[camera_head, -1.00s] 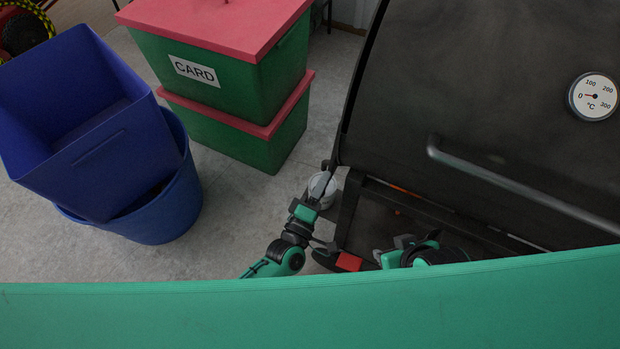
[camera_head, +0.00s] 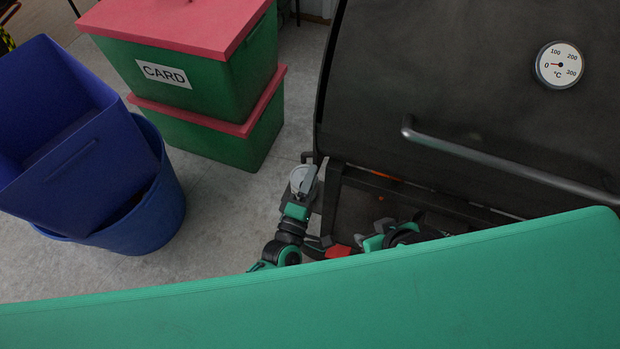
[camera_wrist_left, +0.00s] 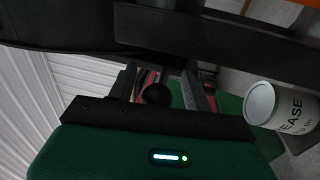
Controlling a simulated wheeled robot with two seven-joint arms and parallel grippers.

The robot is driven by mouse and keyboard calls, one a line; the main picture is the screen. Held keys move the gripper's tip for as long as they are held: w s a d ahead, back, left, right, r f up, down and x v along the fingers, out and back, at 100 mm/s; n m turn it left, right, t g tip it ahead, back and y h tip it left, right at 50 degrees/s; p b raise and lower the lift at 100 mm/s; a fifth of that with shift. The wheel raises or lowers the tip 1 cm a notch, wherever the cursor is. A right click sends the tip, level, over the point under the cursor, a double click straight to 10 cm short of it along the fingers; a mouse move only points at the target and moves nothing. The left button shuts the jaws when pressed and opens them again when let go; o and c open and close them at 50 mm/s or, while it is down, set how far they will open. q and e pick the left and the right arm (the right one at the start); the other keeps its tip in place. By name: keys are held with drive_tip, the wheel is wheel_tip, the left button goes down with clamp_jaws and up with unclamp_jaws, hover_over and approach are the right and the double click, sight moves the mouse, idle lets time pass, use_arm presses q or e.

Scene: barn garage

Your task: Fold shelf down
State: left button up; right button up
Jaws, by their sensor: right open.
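A black barrel grill (camera_head: 450,90) with a bar handle and a dial stands at the right in the head view. A dark flat panel (camera_wrist_left: 215,40) crosses the top of the left wrist view; I cannot tell whether it is the shelf. My left gripper (camera_head: 312,181) is beside the grill's lower left corner. In the left wrist view its two fingers (camera_wrist_left: 165,88) stand apart below the panel, with a dark round knob (camera_wrist_left: 157,94) showing between them. My right gripper (camera_head: 345,246) is open, low in front of the grill's frame, partly hidden.
A white grease can (camera_wrist_left: 260,103) is right of my left gripper, and shows in the head view (camera_head: 302,178). Green boxes with red lids (camera_head: 190,75) and blue bins (camera_head: 160,215) stand at the left. Floor (camera_head: 235,205) between is clear.

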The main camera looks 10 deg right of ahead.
use_arm(q)
drive_tip(key=shift+a, duration=0.15)
drive_tip(key=v, duration=1.3)
drive_tip(key=shift+s, duration=0.3)
drive_tip(key=shift+a+f, duration=0.1)
drive_tip(key=shift+f, duration=0.05)
